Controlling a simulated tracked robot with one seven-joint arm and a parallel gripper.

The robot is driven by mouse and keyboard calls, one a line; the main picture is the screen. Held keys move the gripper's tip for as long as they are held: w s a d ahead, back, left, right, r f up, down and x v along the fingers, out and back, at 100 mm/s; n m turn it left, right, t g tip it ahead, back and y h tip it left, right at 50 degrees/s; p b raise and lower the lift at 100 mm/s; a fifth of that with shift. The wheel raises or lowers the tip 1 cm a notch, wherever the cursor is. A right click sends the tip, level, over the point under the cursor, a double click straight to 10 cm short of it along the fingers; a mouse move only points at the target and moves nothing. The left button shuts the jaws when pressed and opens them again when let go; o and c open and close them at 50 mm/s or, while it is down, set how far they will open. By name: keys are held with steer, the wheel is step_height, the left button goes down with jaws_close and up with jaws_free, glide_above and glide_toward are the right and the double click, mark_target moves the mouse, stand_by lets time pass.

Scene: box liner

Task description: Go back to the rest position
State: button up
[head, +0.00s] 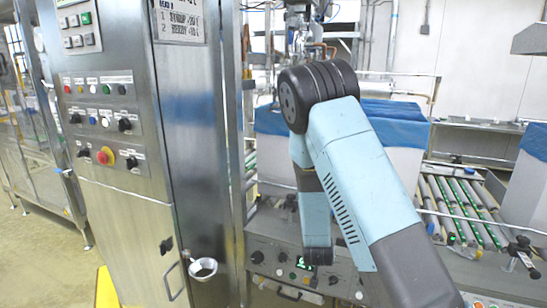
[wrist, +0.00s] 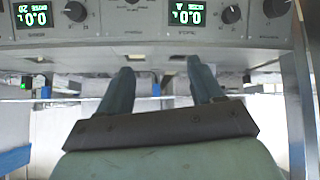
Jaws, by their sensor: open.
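My gripper (wrist: 161,72) shows in the wrist view with its two blue-grey fingers spread apart and nothing between them. It is open. The fingers point toward a grey control panel (wrist: 140,22) with lit green displays and black knobs, which appears upside down there. In the head view my blue arm rises from the lower right, bends at a black joint and folds down in front of the same control panel (head: 273,262). My fingers cannot be made out in that view. I cannot tell whether they touch the panel.
A tall steel cabinet (head: 140,200) with buttons and a red stop knob (head: 105,156) stands left. Blue-lined boxes (head: 405,130) stand behind my arm. A roller conveyor (head: 470,205) lies right. Floor is free at far left.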

steer(key=s+d+r+g+y, duration=0.15)
steer(key=s+r, duration=0.25)
steer(key=r, duration=0.9)
steer(key=s+r+y, duration=0.2)
steer(key=s+r, duration=0.3)
steer(key=r, duration=0.7)
steer(key=s+d+r, duration=0.2)
steer(key=s+r, duration=0.2)
steer(key=s, duration=0.3)
steer(key=s+d+r+n+g, duration=0.1)
steer(key=s+r, duration=0.4)
steer(key=s, duration=0.3)
steer(key=s+d+r+h, duration=0.1)
steer(key=s+d+r, duration=0.1)
steer(key=s+r, duration=0.3)
steer(key=s, duration=0.3)
steer(key=shift+s+d+r+n, duration=0.15)
steer(key=shift+d+r+n, duration=0.05)
steer(key=shift+d+n, duration=0.15)
